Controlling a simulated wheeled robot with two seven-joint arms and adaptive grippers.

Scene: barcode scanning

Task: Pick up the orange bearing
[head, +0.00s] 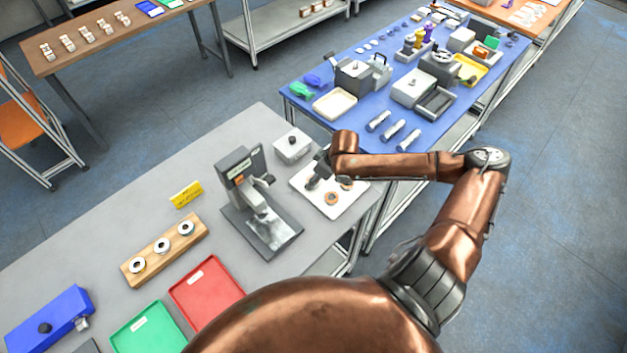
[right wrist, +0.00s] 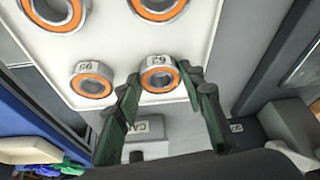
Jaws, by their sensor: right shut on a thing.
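A white tray (head: 348,205) with orange-ringed bearings lies at the right end of the grey bench. My right gripper (head: 316,176) reaches down over the tray's left side in the head view. In the right wrist view, the fingers of my right gripper (right wrist: 163,98) are on either side of an orange bearing (right wrist: 159,61) labelled 62 and shut on it. Whether it is off the tray is hard to tell. Another orange bearing (right wrist: 91,69) sits close by on the tray, with two larger ones beyond it. My left gripper is not in view.
A grey scanning stand (head: 262,222) stands left of the tray, and a small white box (head: 292,147) stands behind it. A wooden rack (head: 165,252) with bearings, a red tray (head: 207,291) and a green tray (head: 148,328) lie further left. A blue table (head: 345,125) stands behind.

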